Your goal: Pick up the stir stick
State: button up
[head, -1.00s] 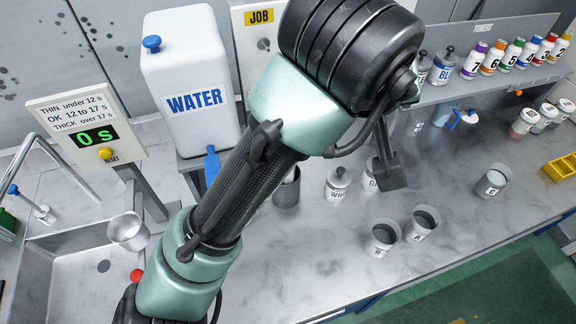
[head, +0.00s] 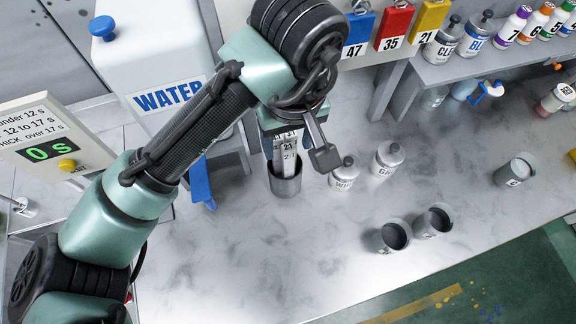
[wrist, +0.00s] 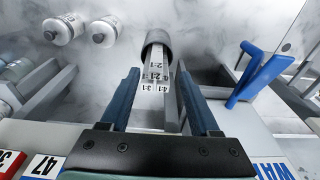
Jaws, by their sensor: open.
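Several pale flat sticks with ratio labels stand in a dark grey pot (head: 285,184) on the counter. In the wrist view the sticks (wrist: 157,72) lean from the pot (wrist: 158,40) toward me, labelled 2:1, 3:1 and 4:1. I cannot tell by its label which one is the stir stick. My gripper (wrist: 158,78) is open, its two blue fingers on either side of the stick tops, with a gap visible on each side. In the head view my arm partly hides the gripper and the stick tops.
White jars (head: 343,174) and (head: 386,160) stand right of the pot. Grey cups (head: 391,237) and (head: 433,221) are nearer the front edge. The water tank (head: 155,70) and its blue tap (head: 201,184) are to the left. Job tags (head: 394,25) hang behind.

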aim_at(289, 148)
jog(key=f, duration=0.2)
jog(key=w+f+p, duration=0.1)
jog(key=f, duration=0.2)
jog(key=w+f, duration=0.1)
jog(key=f, duration=0.1)
jog(key=shift+f, duration=0.2)
grip_shut()
